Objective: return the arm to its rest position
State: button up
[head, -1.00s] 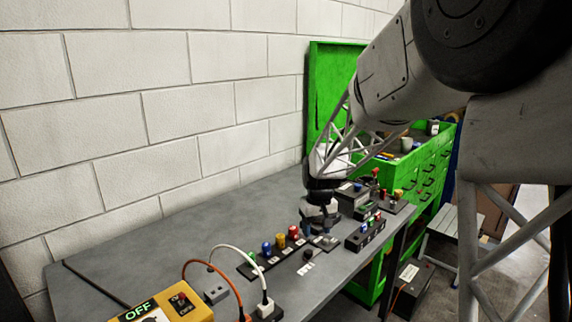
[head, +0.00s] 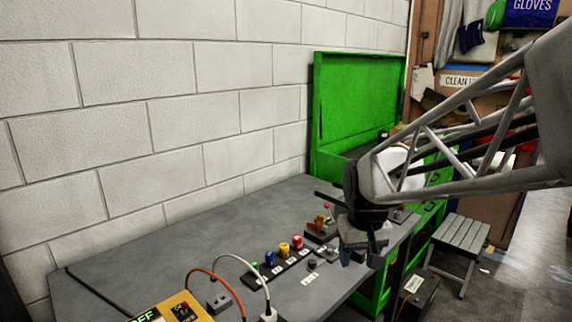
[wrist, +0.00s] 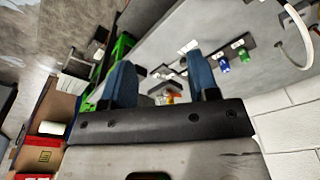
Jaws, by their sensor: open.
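My gripper (head: 361,254) hangs over the right edge of the grey table (head: 150,240) in the head view, with my arm reaching in from the right. In the wrist view, its two blue fingers (wrist: 160,84) stand apart, with nothing held between them. The gripper is raised above the tabletop and does not touch the parts on it. My wrist hides some of the things at the table's right end.
A black strip with blue, yellow and red pieces (head: 283,248) lies on the table. A yellow box (head: 172,308) and cables are at the front. A green cabinet (head: 355,100) stands behind; a grey stool (head: 460,237) stands on the floor at right.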

jog(key=s+d+m+t, duration=0.1)
jog(key=s+d, duration=0.2)
jog(key=s, duration=1.7)
jog(key=shift+m, duration=0.4)
